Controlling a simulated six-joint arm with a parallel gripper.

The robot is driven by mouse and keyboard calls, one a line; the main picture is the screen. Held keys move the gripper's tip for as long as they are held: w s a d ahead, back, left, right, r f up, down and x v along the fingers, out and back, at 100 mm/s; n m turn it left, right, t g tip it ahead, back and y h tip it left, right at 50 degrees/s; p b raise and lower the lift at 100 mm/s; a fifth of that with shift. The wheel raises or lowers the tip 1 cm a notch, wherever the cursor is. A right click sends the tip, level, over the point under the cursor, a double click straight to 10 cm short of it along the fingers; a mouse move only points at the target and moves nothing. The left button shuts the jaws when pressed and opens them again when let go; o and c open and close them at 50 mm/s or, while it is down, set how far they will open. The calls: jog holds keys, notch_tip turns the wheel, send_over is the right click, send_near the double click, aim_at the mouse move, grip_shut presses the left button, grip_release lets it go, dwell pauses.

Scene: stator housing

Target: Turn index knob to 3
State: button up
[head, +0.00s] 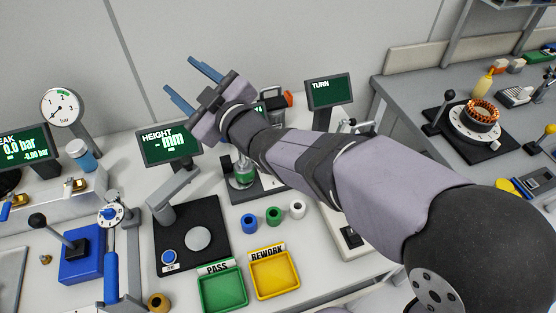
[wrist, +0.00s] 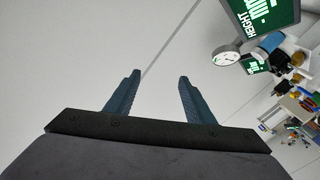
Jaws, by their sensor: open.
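In the wrist view the open fingers (wrist: 159,76) point at bare wall, and I cannot pick out the dial there.
A HEIGHT display (head: 168,143), a pressure gauge (head: 62,106) and a blue block with a black lever (head: 82,255) stand around the left bench. A green PASS tray (head: 222,306) and yellow REWORK tray (head: 275,292) lie in front. A stator on a turntable (head: 481,116) is at right.

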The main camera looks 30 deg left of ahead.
jog(key=w+d+f+m+t+h+b, duration=0.1)
jog(key=d+f+m+h, duration=0.1)
jog(key=d+f, duration=0.4)
jog(key=w+d+f+m+t+h+b, duration=0.1)
jog(key=d+f+m+h, duration=0.2)
jog(key=f, duration=0.8)
jog(key=w+d+f+m+t+h+b, duration=0.1)
jog(key=d+f+m+t+h+b, duration=0.1)
jog(key=d+f+m, duration=0.4)
jog(key=shift+d+f+h, duration=0.15)
jog(key=shift+d+f, duration=0.4)
jog(key=shift+d, duration=0.25)
jog(key=shift+d+f+h, duration=0.1)
jog(key=shift+d+f, duration=0.45)
jog(key=shift+d, duration=0.2)
jog(key=shift+d+f+h, duration=0.15)
jog(key=shift+d+f, duration=0.4)
jog(key=shift+d, duration=0.25)
jog(key=shift+d+f+m+h, duration=0.25)
jog(key=shift+d+m+h, duration=0.05)
jog(key=shift+d, duration=0.1)
jog(key=shift+x, duration=3.7)
jog(key=shift+r, duration=0.1)
jog(key=shift+a, duration=0.1)
jog(key=c, duration=1.1)
